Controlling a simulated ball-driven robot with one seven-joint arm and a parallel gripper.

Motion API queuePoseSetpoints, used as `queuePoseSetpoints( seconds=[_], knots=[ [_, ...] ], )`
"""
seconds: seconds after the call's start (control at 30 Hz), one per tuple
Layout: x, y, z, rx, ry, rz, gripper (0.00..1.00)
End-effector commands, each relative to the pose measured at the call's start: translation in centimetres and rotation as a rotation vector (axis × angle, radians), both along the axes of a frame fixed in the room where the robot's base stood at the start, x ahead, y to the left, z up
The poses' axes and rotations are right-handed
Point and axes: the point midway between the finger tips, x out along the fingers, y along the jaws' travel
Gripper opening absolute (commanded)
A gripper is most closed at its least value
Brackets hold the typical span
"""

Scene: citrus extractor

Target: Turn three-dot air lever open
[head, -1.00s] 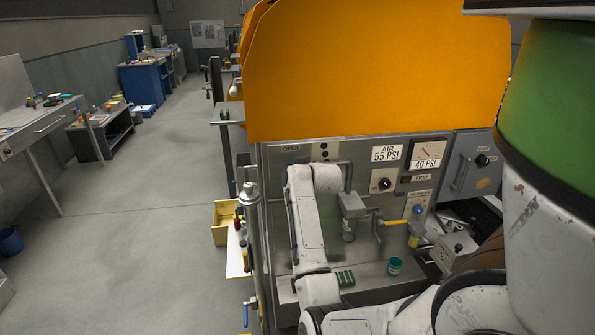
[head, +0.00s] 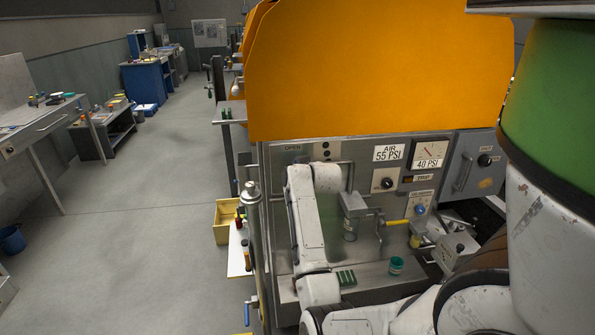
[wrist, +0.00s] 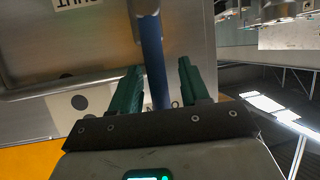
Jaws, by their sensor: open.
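The air lever has a blue handle (wrist: 152,55) and shows in the wrist view, standing between the two green fingers of my gripper (wrist: 160,72). My gripper is open, with a finger on each side of the handle. I cannot tell whether either finger touches it. A plate with black dots (wrist: 79,102) lies beside the fingers, and an upside-down SHUT label (wrist: 76,3) is at the top left. In the head view, black dots (head: 326,149) show on the panel near the OPEN label (head: 293,150). My arm hides the lever and my fingers there.
A metal bar (wrist: 60,86) runs close to my fingers. A yellow-handled valve (head: 397,222) and a green cup (head: 396,264) are to the right. Open floor (head: 150,220) lies left.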

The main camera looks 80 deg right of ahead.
Motion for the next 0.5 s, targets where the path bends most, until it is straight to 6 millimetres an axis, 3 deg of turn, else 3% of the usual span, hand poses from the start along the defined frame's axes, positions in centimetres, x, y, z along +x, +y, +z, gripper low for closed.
queuePoseSetpoints(
  seconds=[0.17, 0.5],
  knots=[
    [-0.6, 0.8, 0.3, -0.002, 0.001, -0.001, 0.45],
    [-3.4, 5.2, 2.4, -0.002, 0.001, 0.001, 0.45]
  ],
)
